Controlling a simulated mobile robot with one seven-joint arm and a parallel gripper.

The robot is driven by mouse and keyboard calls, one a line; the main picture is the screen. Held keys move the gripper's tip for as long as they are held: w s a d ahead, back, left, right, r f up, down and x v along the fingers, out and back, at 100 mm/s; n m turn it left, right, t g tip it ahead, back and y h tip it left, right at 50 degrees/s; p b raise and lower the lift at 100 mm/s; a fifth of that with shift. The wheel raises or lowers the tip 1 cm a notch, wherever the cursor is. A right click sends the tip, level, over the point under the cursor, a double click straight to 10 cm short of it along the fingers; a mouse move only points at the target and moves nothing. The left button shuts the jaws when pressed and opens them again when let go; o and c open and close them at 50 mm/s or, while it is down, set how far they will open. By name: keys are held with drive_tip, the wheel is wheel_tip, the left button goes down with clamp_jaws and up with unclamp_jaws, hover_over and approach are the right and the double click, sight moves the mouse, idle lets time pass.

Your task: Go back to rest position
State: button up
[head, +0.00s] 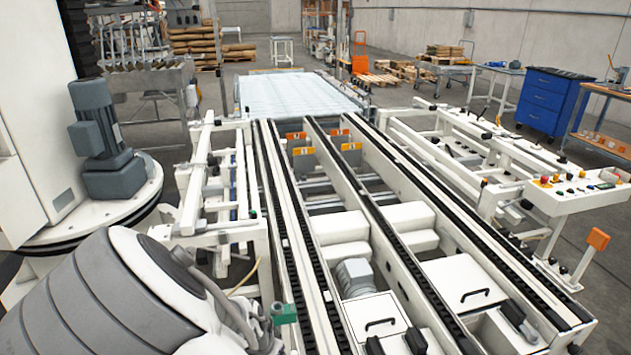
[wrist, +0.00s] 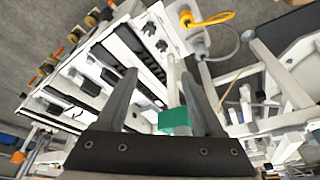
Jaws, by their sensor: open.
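My gripper (wrist: 158,75) shows in the wrist view with its two dark fingers spread apart and nothing held between them. A small green block (wrist: 175,121) appears between and beyond the fingers; I cannot tell its distance. In the head view a green block (head: 285,313) shows beside the near left side of the conveyor (head: 338,195), close to the end of my arm. My arm fills the lower left of the head view, and the gripper fingers cannot be made out there.
The white conveyor with black chains runs away to a pale roller section (head: 300,93). A control panel (head: 580,192) stands at the right, a blue drawer cabinet (head: 552,102) behind it. Pallets (head: 405,70) lie at the back.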

drive_tip(key=s+d+r+n+y+p, duration=0.1)
drive_tip(key=d+r, duration=0.2)
drive_tip(key=r, duration=0.5)
drive_tip(key=s+d+r+g+y+p, duration=0.1)
drive_tip(key=d+r+y, duration=0.1)
drive_tip(key=d+r, duration=0.35)
drive_tip(key=s+d+r+n+y, duration=0.1)
drive_tip(key=d+r, duration=0.1)
drive_tip(key=r, duration=0.7)
drive_tip(key=s+d+r+n+t+h+p, duration=0.2)
drive_tip(key=s+d+r+t, duration=0.1)
drive_tip(key=s+d+r, duration=0.7)
drive_tip(key=d+r, duration=0.3)
drive_tip(key=shift+d+n+h, duration=0.2)
drive_tip(key=shift+n+h, duration=0.2)
